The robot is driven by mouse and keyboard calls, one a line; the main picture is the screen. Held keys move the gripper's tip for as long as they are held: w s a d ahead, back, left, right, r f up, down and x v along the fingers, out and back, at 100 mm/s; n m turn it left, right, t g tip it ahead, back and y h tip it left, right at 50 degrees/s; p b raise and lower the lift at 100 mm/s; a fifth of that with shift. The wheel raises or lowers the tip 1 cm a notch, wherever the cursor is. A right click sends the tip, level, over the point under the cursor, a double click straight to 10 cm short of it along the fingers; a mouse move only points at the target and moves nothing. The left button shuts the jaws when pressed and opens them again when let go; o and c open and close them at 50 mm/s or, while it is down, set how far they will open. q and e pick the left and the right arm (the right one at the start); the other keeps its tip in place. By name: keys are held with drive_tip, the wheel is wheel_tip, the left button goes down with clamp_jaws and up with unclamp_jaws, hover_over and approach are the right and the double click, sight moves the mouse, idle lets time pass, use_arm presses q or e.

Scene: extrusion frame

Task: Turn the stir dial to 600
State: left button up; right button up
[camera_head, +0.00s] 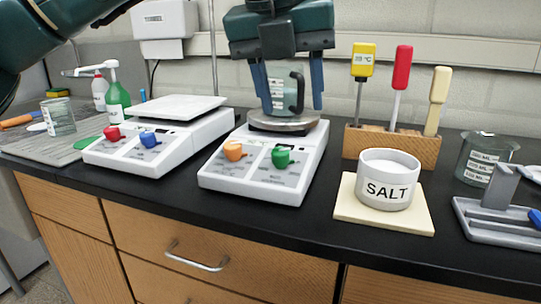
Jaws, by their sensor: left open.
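A white hot-plate unit (210,184) stands at the middle of the bench. An orange dial (234,151) and a green dial (282,157) are on its front panel. A second white unit (92,158) with a flat square top is to its left, with a red dial (113,134) and a blue dial (149,139). The dial labels are too small to read, so I cannot tell which is the stir dial. My left gripper (292,108) points down, open, its fingers on either side of a glass beaker (277,86) on the round plate (262,126). My right gripper is out of view.
A white SALT tub (388,190) sits on a cream board (347,207) at right. Behind it, a wooden rack (390,147) holds red, yellow and cream-handled tools. Another beaker (486,158) and a grey stand (490,222) are farther right.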

sight(280, 151)
use_arm(q)
drive_tip(key=shift+n+t+y, duration=0.5)
drive_tip(key=x, duration=0.3)
drive_tip(key=a+b+x, duration=0.1)
drive_tip(key=x, duration=0.3)
drive_tip(key=w+a+b+x, duration=0.1)
drive_tip(key=x, duration=0.2)
drive_tip(key=shift+w+f, duration=0.1)
drive_tip(key=shift+w, duration=0.05)
drive_tip(key=shift+w+f, duration=0.2)
drive_tip(key=shift+f, duration=0.2)
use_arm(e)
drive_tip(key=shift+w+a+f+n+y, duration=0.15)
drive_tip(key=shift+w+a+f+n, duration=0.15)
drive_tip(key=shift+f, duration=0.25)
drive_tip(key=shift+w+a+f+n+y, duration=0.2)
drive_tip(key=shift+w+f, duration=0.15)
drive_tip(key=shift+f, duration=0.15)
use_arm(q)
drive_tip(key=c, duration=1)
